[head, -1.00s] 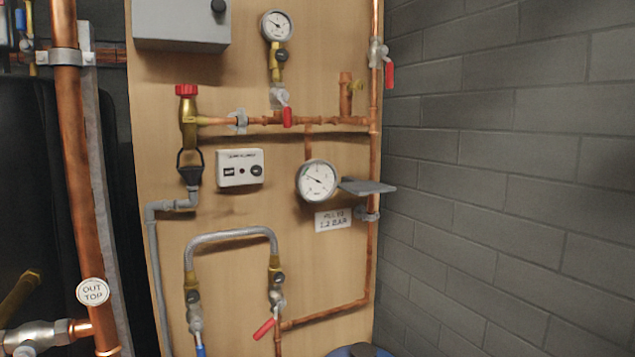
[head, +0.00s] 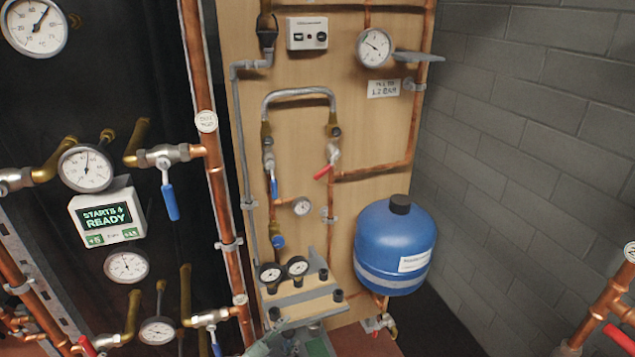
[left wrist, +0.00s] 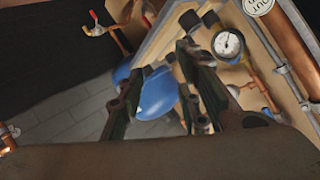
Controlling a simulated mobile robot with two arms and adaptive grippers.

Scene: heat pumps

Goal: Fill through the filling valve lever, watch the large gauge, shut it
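The filling loop, a grey braided hose (head: 298,93), links two valves on the wooden board. The left valve has a blue lever (head: 274,188) hanging down along its pipe. The right valve has a red lever (head: 323,171) slanting down to the left. The large gauge (head: 375,47) is above the "1.2 bar" label (head: 384,89); its needle points up-left, its exact reading too small to tell. My left gripper (head: 292,338) is at the bottom edge, well below both levers and partly cut off. In the left wrist view its fingers (left wrist: 162,62) are apart with nothing held. My right gripper is not in view.
A blue vessel (head: 395,245) stands right of the loop. Copper pipes, gauges and a green display (head: 106,216) fill the left.

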